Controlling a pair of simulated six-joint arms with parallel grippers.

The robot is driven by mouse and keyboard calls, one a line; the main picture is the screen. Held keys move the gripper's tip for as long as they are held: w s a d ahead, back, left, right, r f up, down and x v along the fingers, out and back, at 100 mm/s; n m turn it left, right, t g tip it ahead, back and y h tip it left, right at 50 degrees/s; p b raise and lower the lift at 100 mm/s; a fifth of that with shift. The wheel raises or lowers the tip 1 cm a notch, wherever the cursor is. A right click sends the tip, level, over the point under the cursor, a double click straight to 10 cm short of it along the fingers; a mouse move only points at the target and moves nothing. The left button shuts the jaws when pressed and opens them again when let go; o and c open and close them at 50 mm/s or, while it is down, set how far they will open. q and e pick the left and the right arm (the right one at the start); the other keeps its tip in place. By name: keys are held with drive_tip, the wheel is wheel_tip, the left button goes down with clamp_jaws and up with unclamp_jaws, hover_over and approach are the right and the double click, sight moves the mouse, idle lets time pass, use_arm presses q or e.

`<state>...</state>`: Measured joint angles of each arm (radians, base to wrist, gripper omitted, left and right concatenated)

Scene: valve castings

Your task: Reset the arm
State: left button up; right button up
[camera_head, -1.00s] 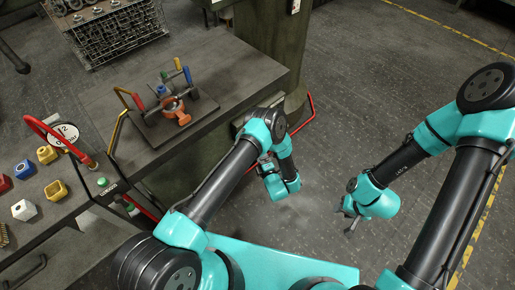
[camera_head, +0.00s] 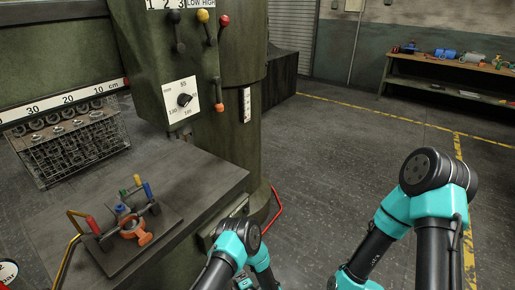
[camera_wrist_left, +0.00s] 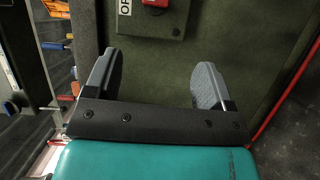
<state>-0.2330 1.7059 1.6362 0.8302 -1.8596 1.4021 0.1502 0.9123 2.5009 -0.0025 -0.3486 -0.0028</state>
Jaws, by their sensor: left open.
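My left arm (camera_head: 235,245) comes in at the bottom of the head view, beside the workbench's right end; its gripper is below the frame there. In the left wrist view my left gripper (camera_wrist_left: 157,85) is open, with its two grey fingers wide apart and nothing between them. It faces a dark green panel with a red button (camera_wrist_left: 155,3) on a box at the top. My right arm (camera_head: 425,205) stands at the right of the head view. Its gripper is at or below the bottom edge, so its fingers do not show.
A fixture with an orange casting (camera_head: 135,228) and coloured handles sits on the workbench (camera_head: 205,170). Behind it stand a green machine (camera_head: 185,65) with levers and a wire basket (camera_head: 70,145). A red rail (camera_head: 276,210) curves beside the bench.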

use_arm(q)
drive_tip(key=a+r+m+g+h, duration=0.3)
drive_tip(key=a+m+g+h, duration=0.35)
drive_tip(key=m+h, duration=0.35)
drive_tip(key=s+a+r+m+g+h, duration=0.1)
drive_tip(key=s+a+r+m+g, duration=0.1)
drive_tip(key=s+m, duration=0.4)
drive_tip(key=s+a+r+m+g+h, duration=0.2)
drive_tip(key=s+r+m+g, duration=0.3)
drive_tip(key=s, duration=0.8)
drive_tip(key=shift+a+r+m+h, duration=0.3)
drive_tip(key=shift+a+r+m, duration=0.15)
drive_tip(key=shift+r+m, duration=0.35)
drive_tip(key=shift+w+g, duration=0.1)
drive_tip(key=shift+g, duration=0.15)
